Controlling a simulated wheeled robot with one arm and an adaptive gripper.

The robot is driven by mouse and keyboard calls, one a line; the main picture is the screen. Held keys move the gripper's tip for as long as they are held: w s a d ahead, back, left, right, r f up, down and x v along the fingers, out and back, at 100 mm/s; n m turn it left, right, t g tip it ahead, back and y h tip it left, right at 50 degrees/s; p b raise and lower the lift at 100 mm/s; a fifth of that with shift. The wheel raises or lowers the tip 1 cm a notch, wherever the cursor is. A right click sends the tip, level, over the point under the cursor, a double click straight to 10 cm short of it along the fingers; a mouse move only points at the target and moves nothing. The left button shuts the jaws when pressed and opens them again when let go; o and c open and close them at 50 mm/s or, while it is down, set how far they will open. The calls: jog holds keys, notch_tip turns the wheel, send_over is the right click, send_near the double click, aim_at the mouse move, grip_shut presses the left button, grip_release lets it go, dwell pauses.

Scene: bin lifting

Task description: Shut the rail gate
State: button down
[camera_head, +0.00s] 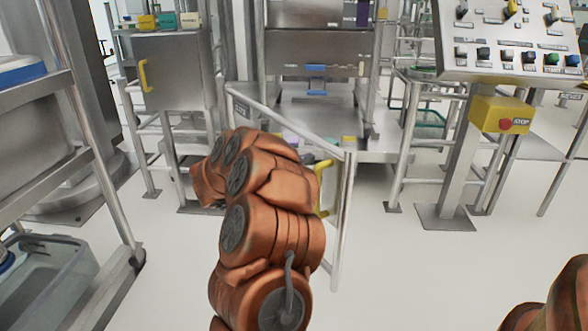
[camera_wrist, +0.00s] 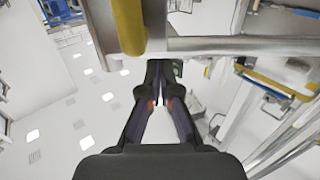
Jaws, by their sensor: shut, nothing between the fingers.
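The rail gate (camera_head: 343,215) is a metal tube frame in the middle of the head view. It stands at an angle, its near upright well apart from the post on the right, so it looks open. A yellow handle (camera_head: 323,190) sits on its near end, partly hidden behind my arm. In the wrist view the yellow handle (camera_wrist: 128,25) and a gate rail (camera_wrist: 240,46) are just beyond the fingertips. My gripper (camera_wrist: 160,92) is shut and empty, close to the handle; contact cannot be told. My arm hides it in the head view.
A control panel (camera_head: 510,40) with a yellow stop box (camera_head: 500,115) stands at the right. A steel cabinet (camera_head: 172,72) stands behind left, and a shelf rack (camera_head: 95,150) with a bin is at the near left.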

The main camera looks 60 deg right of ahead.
aim_at(326, 153)
jog(key=shift+b+x, duration=0.85)
jog(key=shift+x, duration=1.5)
